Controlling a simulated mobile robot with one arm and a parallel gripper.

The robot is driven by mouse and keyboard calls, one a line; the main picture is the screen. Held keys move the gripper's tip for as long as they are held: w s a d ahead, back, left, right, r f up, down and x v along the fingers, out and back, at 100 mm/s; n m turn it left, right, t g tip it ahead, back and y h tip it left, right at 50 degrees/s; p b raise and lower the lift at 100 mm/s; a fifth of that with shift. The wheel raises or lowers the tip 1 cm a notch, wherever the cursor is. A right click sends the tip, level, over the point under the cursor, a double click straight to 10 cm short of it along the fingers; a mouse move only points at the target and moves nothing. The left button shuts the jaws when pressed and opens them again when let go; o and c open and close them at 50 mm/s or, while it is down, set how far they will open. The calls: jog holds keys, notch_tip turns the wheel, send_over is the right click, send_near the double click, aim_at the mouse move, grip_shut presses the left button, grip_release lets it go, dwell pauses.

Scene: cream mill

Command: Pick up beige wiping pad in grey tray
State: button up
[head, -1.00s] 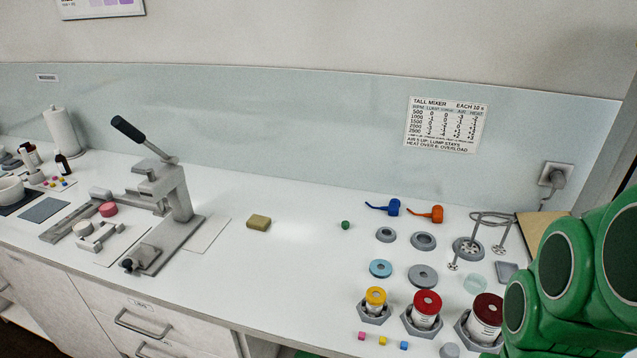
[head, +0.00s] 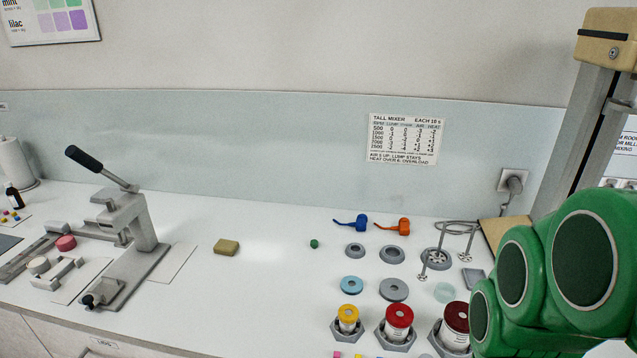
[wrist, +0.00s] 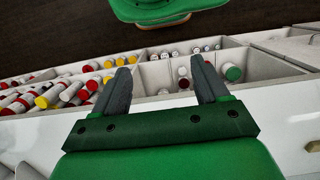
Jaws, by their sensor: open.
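A tan, sponge-like block (head: 227,247) lies flat on the white counter in the head view, right of the grey lever press. It sits on the bare counter, with no tray around it. A small grey tray (head: 474,278) is at the right, partly hidden by my green arm; I see no beige pad in it. I cannot tell whether the tan block is the wiping pad. My gripper (wrist: 160,82) is open and empty in the wrist view, its two dark fingers apart above compartments of bottles. The gripper is not visible in the head view.
The lever press (head: 130,235) stands on the left of the counter. Rings, a blue nozzle (head: 357,223), an orange nozzle (head: 397,227) and red-topped and yellow-topped jars fill the right. The counter between is mostly clear. A compartmented drawer (wrist: 245,58) holds many small bottles.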

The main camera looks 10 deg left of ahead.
jog(key=shift+o, duration=0.6)
jog(key=w+a+m+y, duration=0.4)
jog(key=w+a+y, duration=0.1)
jog(key=w+a, duration=1.05)
jog(key=w+a+m+y, duration=0.45)
jog(key=w+a, duration=0.85)
jog(key=a, duration=0.5)
jog(key=m+t+y, duration=0.3)
jog(key=m+y, duration=0.1)
jog(key=m, duration=0.6)
send_near(225, 244)
jog(key=shift+s+a+f, duration=0.3)
jog(key=shift+a+f, duration=0.15)
jog(key=shift+a, duration=0.3)
jog(key=shift+w+a+f, duration=0.15)
jog(key=shift+a+f, duration=0.15)
jog(key=shift+a, duration=0.05)
jog(key=shift+r+x, duration=0.1)
jog(key=shift+x, duration=1.75)
jog(key=shift+r+x, duration=0.15)
jog(key=shift+x, duration=1.65)
jog(key=shift+w, duration=0.15)
